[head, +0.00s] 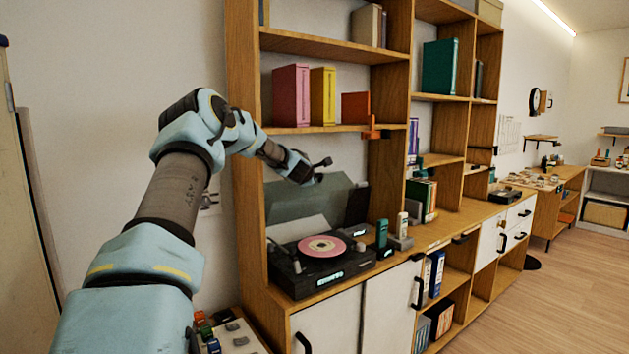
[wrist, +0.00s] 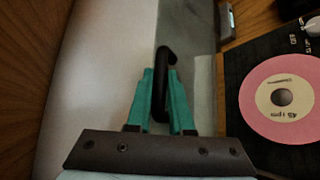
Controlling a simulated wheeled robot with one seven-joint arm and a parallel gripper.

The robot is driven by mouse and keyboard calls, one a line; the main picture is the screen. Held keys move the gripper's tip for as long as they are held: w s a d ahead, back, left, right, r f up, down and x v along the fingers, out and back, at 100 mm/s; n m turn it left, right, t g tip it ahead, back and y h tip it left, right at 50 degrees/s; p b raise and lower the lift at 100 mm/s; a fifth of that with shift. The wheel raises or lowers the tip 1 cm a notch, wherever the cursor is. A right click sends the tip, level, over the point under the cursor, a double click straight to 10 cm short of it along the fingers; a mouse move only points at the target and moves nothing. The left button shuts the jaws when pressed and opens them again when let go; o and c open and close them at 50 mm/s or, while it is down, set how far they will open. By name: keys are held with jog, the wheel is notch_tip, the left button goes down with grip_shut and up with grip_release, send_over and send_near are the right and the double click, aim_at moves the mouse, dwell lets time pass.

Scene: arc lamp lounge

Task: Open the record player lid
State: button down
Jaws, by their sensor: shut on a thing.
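The record player (head: 315,284) is a black deck with a pink record (head: 322,246) on its platter, standing on the wooden cabinet. Its see-through grey-green lid (head: 300,203) is raised at the back of the deck, leaving the record uncovered. My gripper (head: 318,172) is at the lid's upper edge. In the wrist view my gripper's teal fingers (wrist: 160,100) are shut on the black lid handle (wrist: 163,72). The lid (wrist: 202,50) also shows there beside the handle, and the pink record (wrist: 283,98) lies to the right. The lid's hinge is hard to make out.
A shelf board (head: 330,129) with pink, yellow and orange binders is above my gripper. A wooden upright (head: 248,150) stands left of the player. Small devices (head: 402,240) stand on the cabinet top to its right. Open floor (head: 560,290) lies at the right.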

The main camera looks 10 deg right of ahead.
dwell(0.3)
jog(key=c, duration=1.1)
grip_release()
jog(key=shift+f, duration=0.1)
jog(key=shift+a, duration=0.1)
jog(key=shift+s+a+b, duration=0.1)
jog(key=shift+s+b, duration=0.15)
jog(key=shift+b, duration=0.05)
jog(key=b+v, duration=0.4)
jog(key=v, duration=0.6)
jog(key=shift+s+b, duration=0.15)
jog(key=shift+b, duration=0.25)
